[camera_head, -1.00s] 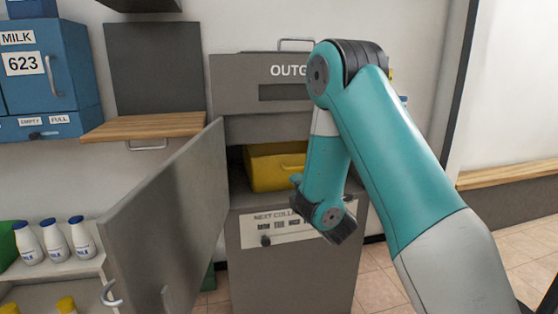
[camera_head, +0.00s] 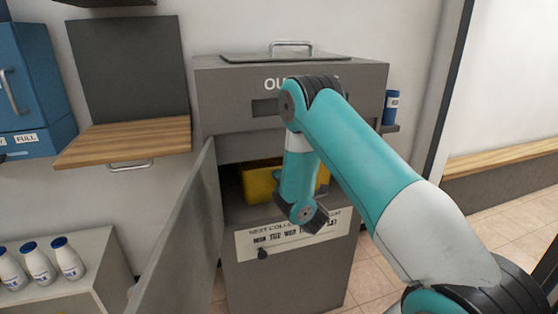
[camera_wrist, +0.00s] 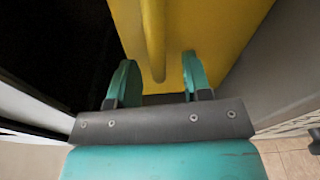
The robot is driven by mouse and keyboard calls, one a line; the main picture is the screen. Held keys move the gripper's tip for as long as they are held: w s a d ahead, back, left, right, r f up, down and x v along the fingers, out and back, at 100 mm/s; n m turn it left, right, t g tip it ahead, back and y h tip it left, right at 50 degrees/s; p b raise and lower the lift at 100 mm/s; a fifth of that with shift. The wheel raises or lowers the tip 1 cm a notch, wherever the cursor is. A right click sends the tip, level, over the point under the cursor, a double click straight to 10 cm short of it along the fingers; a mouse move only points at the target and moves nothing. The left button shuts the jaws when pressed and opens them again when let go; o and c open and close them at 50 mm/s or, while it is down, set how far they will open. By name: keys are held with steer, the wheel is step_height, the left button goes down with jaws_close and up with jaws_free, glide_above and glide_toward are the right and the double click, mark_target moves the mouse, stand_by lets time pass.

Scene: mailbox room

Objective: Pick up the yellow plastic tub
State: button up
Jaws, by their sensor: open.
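The yellow plastic tub (camera_head: 258,184) sits inside the open compartment of the grey outgoing mailbox (camera_head: 220,90), partly hidden behind my arm. In the wrist view the tub (camera_wrist: 225,30) fills the upper middle, with a yellow handle bar (camera_wrist: 156,40) running down its face. My gripper (camera_wrist: 158,82) is open, with one teal finger on each side of the handle's lower end. I cannot tell whether either finger touches the tub. In the head view the fingers are hidden behind my wrist.
The grey compartment door (camera_head: 185,235) stands open on the left. A wooden shelf (camera_head: 125,140) is further left, above white bottles (camera_head: 40,262) on a low cabinet. A blue can (camera_head: 390,107) is on the mailbox's right side. Tiled floor is clear at right.

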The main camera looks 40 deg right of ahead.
steer(key=shift+w+d, duration=0.1)
steer(key=shift+d, duration=0.2)
steer(key=shift+a, duration=0.2)
steer(key=shift+c, duration=1)
steer(key=shift+w+a, duration=0.1)
jaws_close()
steer(key=shift+r, duration=0.1)
